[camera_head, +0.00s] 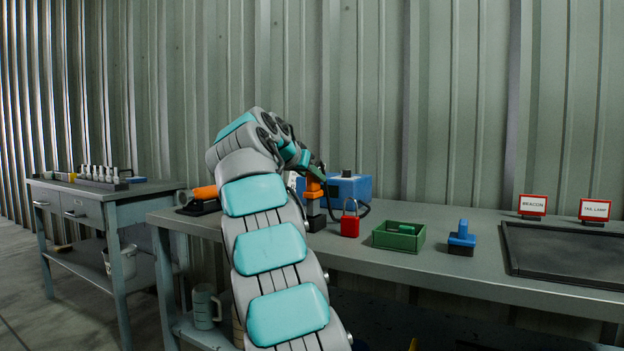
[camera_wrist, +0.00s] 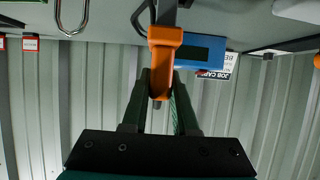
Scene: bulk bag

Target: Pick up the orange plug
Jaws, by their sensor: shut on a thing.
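The orange plug (camera_head: 313,187) is upright over the bench, above a dark block (camera_head: 316,222). It also shows in the wrist view (camera_wrist: 163,62), where the picture is upside down. My gripper (camera_head: 316,172) comes at the plug from above, and its two dark fingers (camera_wrist: 161,88) are shut on it, one on each side. A dark part continues from the plug on the bench side. I cannot tell whether the plug touches the dark block. A blue box (camera_head: 350,187) with a dark cable stands behind it.
A red padlock (camera_head: 350,224) stands close to the right of the plug. A green tray (camera_head: 399,236), a blue-topped stamp-like thing (camera_head: 461,238) and a black tray (camera_head: 570,254) lie further right. Another orange thing (camera_head: 205,192) lies left, partly behind my arm.

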